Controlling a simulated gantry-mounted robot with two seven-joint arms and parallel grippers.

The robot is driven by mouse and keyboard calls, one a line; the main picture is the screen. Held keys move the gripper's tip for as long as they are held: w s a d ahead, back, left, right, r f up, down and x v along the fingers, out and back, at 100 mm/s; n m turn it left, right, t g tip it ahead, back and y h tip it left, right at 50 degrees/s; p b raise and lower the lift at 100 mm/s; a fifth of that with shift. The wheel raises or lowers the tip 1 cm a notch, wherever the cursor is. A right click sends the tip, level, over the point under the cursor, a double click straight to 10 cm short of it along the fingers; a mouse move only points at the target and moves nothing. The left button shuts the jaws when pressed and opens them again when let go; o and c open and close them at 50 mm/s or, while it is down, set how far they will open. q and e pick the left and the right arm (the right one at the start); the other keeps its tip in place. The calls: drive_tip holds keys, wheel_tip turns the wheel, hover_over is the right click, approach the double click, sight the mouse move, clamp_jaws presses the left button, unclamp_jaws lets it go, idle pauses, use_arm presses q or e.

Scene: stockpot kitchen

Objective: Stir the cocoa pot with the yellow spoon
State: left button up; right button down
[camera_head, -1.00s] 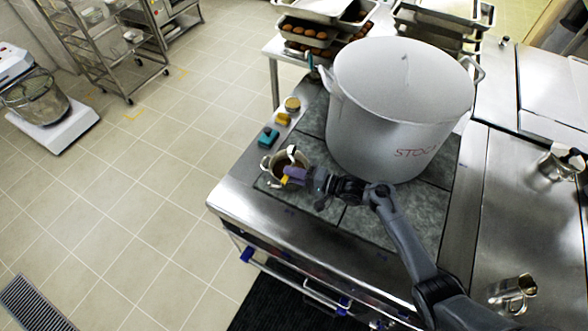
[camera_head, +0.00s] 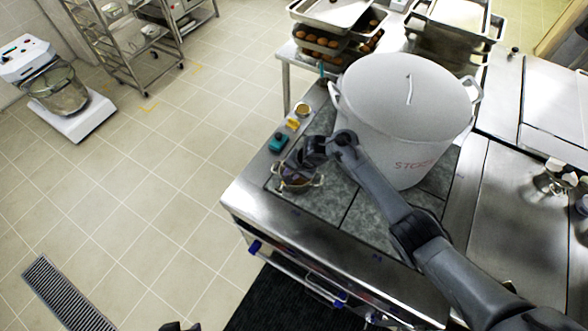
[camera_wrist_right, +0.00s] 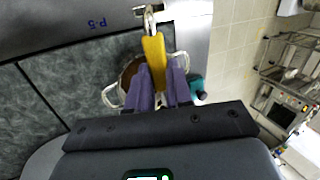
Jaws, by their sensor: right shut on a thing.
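The small metal cocoa pot (camera_head: 297,186) stands at the front left corner of the cooktop, with two loop handles. Its brown contents show in the wrist view (camera_wrist_right: 127,74). My right gripper (camera_wrist_right: 164,92), with purple fingers, is shut on the yellow spoon handle (camera_wrist_right: 154,58). In the head view, the right gripper (camera_head: 300,164) is over the back part of the pot and hides some of it. The spoon's metal part (camera_wrist_right: 150,17) shows past the yellow handle in the wrist view. I cannot tell whether the spoon touches the cocoa.
A large white stockpot (camera_head: 400,120) stands close behind and right of the gripper. A teal item (camera_head: 278,142), a yellow item (camera_head: 293,124) and a small jar (camera_head: 302,109) line the cooktop's left edge. Trays with brown food (camera_head: 320,40) stand behind.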

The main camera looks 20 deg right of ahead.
drive_tip(key=shift+w+a+r+g+h, duration=0.2)
drive_tip(key=shift+r+g+h, duration=0.1)
drive_tip(key=shift+g, duration=0.1)
drive_tip(key=shift+w+a+f, duration=0.1)
drive_tip(key=shift+w+f, duration=0.05)
drive_tip(key=shift+w+a+f+g+h+b, duration=0.1)
drive_tip(key=shift+f+g+h+b, duration=0.1)
drive_tip(key=shift+g+h, duration=0.15)
drive_tip(key=shift+w+a+f+g+h+b, duration=0.1)
drive_tip(key=shift+g+h+b, duration=0.05)
drive_tip(key=shift+g+h, duration=0.2)
wheel_tip(320, 180, up, 3)
drive_tip(key=shift+r+g+h+p, duration=0.1)
drive_tip(key=shift+g+h+p, duration=0.5)
drive_tip(key=shift+g+p, duration=0.15)
drive_tip(key=shift+a+r+p, duration=0.1)
drive_tip(key=shift+r+p, duration=0.25)
drive_tip(key=shift+p, duration=0.15)
use_arm(q)
wheel_tip(320, 180, up, 3)
drive_tip(key=shift+f, duration=0.1)
use_arm(e)
drive_tip(key=shift+r, duration=0.15)
use_arm(q)
drive_tip(key=shift+a, duration=0.15)
